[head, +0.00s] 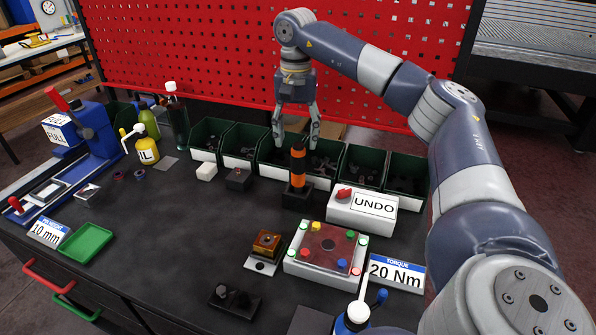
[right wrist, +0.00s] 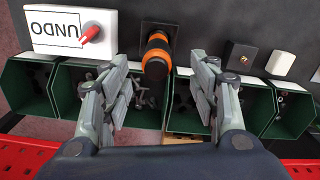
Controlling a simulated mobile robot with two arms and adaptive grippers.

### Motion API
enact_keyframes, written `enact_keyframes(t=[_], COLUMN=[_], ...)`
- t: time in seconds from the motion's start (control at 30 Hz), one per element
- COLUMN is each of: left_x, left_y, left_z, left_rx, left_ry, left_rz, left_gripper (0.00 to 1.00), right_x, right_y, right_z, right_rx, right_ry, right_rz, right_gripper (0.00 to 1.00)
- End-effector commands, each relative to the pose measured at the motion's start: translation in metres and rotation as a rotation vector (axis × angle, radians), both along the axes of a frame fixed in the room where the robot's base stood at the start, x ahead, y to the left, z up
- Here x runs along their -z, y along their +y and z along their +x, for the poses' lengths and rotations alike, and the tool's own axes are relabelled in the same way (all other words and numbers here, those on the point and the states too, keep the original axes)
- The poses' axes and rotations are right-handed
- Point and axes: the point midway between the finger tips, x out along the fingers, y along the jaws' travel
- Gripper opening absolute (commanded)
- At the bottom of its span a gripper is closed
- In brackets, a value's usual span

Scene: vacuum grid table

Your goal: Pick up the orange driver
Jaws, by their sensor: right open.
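The orange driver (head: 298,170), with black bands and a black top, stands upright in a black holder (head: 297,196) near the back of the dark table. In the right wrist view the driver (right wrist: 157,52) shows between the two fingers, toward the upper middle. My right gripper (head: 297,138) is open above and around the top of the driver, pointing down. In the right wrist view its fingers (right wrist: 165,85) are spread apart, with a gap on each side of the driver. I cannot tell whether either finger touches it. My left gripper is not in view.
A row of green bins (head: 240,144) stands behind the driver. A white UNDO box (head: 362,208) with a red switch is close on the right. A small black block (head: 238,179) and a white block (head: 206,171) are to the left. The table's middle left is clear.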

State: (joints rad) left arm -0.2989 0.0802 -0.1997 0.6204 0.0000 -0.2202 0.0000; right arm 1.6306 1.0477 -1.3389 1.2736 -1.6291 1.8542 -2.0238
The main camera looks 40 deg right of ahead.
Motion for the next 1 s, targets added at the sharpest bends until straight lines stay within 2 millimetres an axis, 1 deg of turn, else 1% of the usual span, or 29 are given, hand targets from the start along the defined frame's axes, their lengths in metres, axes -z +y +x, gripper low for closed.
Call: enact_keyframes(t=[0.03, 0.1, 0.27, 0.37, 0.5, 0.6, 0.7, 0.9, 0.93, 0.97, 1.0], left_x=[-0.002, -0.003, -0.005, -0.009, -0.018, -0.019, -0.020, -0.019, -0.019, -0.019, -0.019], left_y=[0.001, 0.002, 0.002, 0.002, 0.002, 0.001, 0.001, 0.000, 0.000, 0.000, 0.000], left_z=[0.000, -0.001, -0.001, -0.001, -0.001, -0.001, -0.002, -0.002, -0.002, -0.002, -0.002], left_rx=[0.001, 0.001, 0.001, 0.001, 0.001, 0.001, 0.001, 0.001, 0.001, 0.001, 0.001], left_ry=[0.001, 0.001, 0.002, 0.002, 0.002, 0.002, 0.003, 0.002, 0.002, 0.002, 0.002], left_rz=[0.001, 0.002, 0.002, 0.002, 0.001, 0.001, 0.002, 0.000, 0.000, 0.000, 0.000], left_gripper=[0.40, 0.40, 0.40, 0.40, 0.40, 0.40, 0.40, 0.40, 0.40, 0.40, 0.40], right_x=[0.009, 0.018, 0.030, 0.039, 0.060, 0.074, 0.080, 0.081, 0.081, 0.081, 0.081], right_y=[0.000, 0.000, 0.001, 0.000, -0.002, -0.002, -0.001, -0.001, -0.001, -0.001, -0.001], right_z=[-0.001, 0.000, -0.001, -0.002, -0.006, -0.005, -0.005, -0.004, -0.004, -0.004, -0.004], right_rx=[-0.001, 0.000, 0.000, 0.000, 0.001, 0.001, 0.001, 0.001, 0.001, 0.001, 0.001], right_ry=[0.004, 0.001, 0.000, 0.000, 0.003, 0.000, -0.003, -0.003, -0.003, -0.003, -0.003], right_rz=[0.000, 0.001, 0.002, 0.002, 0.002, 0.003, 0.003, 0.004, 0.004, 0.004, 0.004], right_gripper=[0.55, 0.55, 0.55, 0.55, 0.55, 0.55, 0.55, 0.55, 0.53, 0.46, 0.37])
